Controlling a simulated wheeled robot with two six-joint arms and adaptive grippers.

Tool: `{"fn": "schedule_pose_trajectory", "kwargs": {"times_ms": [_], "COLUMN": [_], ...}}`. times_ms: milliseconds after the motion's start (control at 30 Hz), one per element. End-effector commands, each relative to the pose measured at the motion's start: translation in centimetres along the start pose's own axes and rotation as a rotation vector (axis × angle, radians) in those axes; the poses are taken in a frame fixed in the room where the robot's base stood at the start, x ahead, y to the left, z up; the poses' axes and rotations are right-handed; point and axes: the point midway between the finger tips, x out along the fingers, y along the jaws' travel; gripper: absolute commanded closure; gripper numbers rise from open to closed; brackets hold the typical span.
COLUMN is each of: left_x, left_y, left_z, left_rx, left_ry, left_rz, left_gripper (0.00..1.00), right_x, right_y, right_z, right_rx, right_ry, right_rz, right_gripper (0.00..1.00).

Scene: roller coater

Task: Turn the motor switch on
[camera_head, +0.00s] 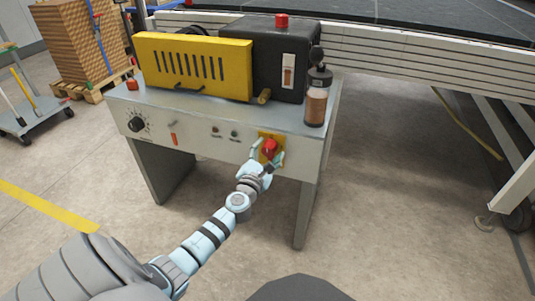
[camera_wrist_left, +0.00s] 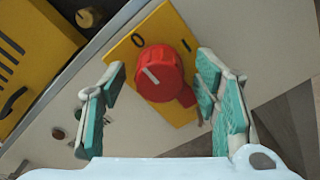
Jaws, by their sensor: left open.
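The motor switch is a red rotary knob (camera_head: 270,148) on a yellow plate at the right end of the machine's front panel. In the left wrist view the red knob (camera_wrist_left: 160,74) sits below the marks 0 and I on the yellow plate (camera_wrist_left: 126,50). A white line on the knob's face lies on the 0 side. My left gripper (camera_head: 268,152) is open at the panel. Its teal-padded fingers stand on either side of the knob in the wrist view (camera_wrist_left: 161,80), with visible gaps. My right gripper is not in view.
The grey machine table (camera_head: 200,115) carries a yellow slotted cover (camera_head: 195,65), a black box (camera_head: 270,60) with a red button and a brown bottle (camera_head: 316,105). A black dial (camera_head: 137,124) is at the panel's left. A conveyor (camera_head: 420,60) stands behind.

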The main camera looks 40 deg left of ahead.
Motion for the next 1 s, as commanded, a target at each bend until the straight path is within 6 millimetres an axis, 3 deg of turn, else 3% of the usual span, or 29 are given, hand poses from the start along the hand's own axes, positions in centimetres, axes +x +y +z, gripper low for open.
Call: {"fn": "schedule_pose_trajectory", "kwargs": {"times_ms": [67, 300, 367, 667, 1000], "left_x": [0.0, -0.1, -0.1, -0.1, -0.1], "left_y": [0.0, 0.0, 0.0, 0.0, 0.0], "left_z": [0.0, 0.0, 0.0, 0.0, 0.1], "left_rx": [0.000, 0.000, 0.000, 0.030, 0.223], "left_ry": [0.000, 0.000, 0.000, 0.001, 0.002], "left_rz": [0.000, 0.000, 0.000, -0.001, -0.001], "left_gripper": [0.47, 0.86, 0.92, 0.92, 0.92], "right_x": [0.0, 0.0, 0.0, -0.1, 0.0], "right_y": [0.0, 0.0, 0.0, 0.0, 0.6], "right_z": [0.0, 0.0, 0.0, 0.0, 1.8], "right_rx": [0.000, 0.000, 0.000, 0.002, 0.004], "right_ry": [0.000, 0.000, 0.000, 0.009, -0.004], "right_rz": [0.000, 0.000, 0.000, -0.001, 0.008], "right_gripper": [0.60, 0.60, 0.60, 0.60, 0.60]}}
